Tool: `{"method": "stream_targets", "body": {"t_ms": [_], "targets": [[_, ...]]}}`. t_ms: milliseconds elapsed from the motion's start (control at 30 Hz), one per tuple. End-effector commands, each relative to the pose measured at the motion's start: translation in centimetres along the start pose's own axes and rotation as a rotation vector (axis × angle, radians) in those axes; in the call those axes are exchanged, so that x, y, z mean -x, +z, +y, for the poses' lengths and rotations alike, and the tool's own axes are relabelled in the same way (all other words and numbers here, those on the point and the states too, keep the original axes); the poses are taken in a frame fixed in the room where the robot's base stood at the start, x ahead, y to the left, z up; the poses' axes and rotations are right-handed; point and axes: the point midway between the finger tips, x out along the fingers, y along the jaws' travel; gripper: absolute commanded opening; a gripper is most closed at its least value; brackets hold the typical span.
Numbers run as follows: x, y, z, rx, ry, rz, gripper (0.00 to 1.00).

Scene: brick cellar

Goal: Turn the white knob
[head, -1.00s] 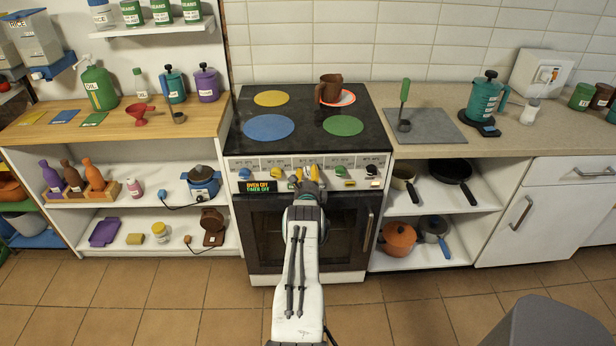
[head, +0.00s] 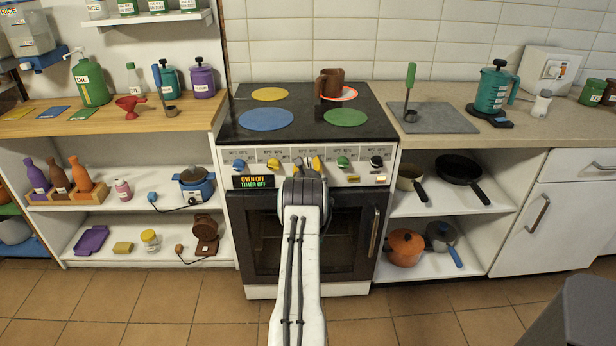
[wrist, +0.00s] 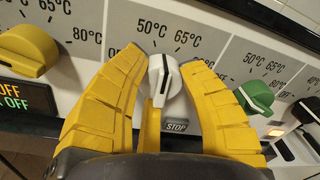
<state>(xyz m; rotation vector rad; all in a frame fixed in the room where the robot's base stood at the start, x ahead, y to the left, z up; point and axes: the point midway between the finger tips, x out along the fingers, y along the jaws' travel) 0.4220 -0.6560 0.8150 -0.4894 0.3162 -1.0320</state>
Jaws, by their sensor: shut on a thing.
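The white knob (wrist: 161,70) is on the stove's front panel in the wrist view. Its dark pointer line is nearly upright, between the 50°C and 65°C marks. In the head view my gripper (head: 308,166) is at the middle of the knob row and hides the white knob.
A yellow knob (wrist: 26,50) is left of the white one and a green knob (wrist: 254,97) is to the right. A STOP button (wrist: 177,126) sits just below. The oven display (head: 254,182) is lit. A brown mug (head: 330,82) stands on the stove top.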

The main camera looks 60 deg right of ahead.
Motion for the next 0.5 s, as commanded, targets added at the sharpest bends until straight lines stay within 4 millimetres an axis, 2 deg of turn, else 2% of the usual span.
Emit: {"method": "stream_targets", "body": {"t_ms": [500], "targets": [[-0.05, -0.58, 0.27, -0.193, 0.002, 0.007, 0.04]]}}
